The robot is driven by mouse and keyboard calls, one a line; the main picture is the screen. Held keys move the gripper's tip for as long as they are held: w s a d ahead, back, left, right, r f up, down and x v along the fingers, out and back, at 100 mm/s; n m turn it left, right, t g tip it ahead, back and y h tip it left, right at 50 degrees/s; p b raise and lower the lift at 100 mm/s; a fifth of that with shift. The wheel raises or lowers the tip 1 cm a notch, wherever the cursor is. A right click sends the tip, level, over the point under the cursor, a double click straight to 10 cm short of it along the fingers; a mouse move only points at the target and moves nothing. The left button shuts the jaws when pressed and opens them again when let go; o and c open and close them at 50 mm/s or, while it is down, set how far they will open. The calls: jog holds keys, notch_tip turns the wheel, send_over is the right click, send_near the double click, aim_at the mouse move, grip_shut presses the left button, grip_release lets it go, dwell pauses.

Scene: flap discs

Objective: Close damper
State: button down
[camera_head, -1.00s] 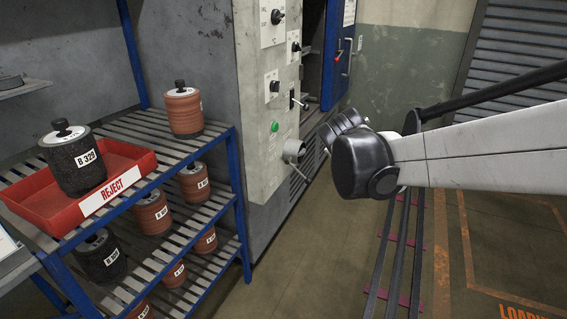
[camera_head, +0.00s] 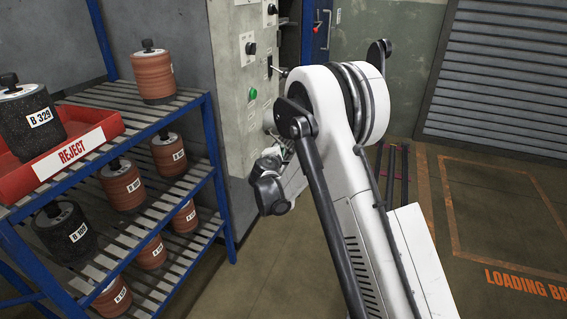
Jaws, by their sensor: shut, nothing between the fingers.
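The grey control cabinet (camera_head: 228,100) stands at the upper middle in the head view. A pipe stub (camera_head: 268,118) on its front face is mostly hidden by my arm; I cannot make out the damper's handle or its position. A lever switch (camera_head: 279,72) sticks out above it, with a green button (camera_head: 252,94) lower on the panel. My arm folds in front of the cabinet, and its dark wrist hangs low beside the cabinet's front. My gripper's fingers do not show; the wrist and arm hide that area.
A blue-framed rack (camera_head: 217,165) at the left holds brown and dark discs on spindles and a red reject tray (camera_head: 97,138). A blue door (camera_head: 318,30) is behind my arm. Open floor (camera_head: 500,215) lies to the right.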

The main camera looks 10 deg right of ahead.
jog(key=w+a+f+n+b, duration=0.1)
jog(key=f, duration=0.5)
jog(key=w+a+f+n+t+b, duration=0.1)
jog(key=a+f+n, duration=0.1)
jog(key=f, duration=0.3)
jog(key=shift+w+a+f, duration=0.25)
jog(key=shift+w+f, duration=0.05)
jog(key=shift+f, duration=0.1)
jog(key=w+d+b, duration=0.4)
jog(key=w+d, duration=0.3)
jog(key=w, duration=0.2)
jog(key=shift+w+r, duration=0.2)
jog(key=shift+r, duration=0.15)
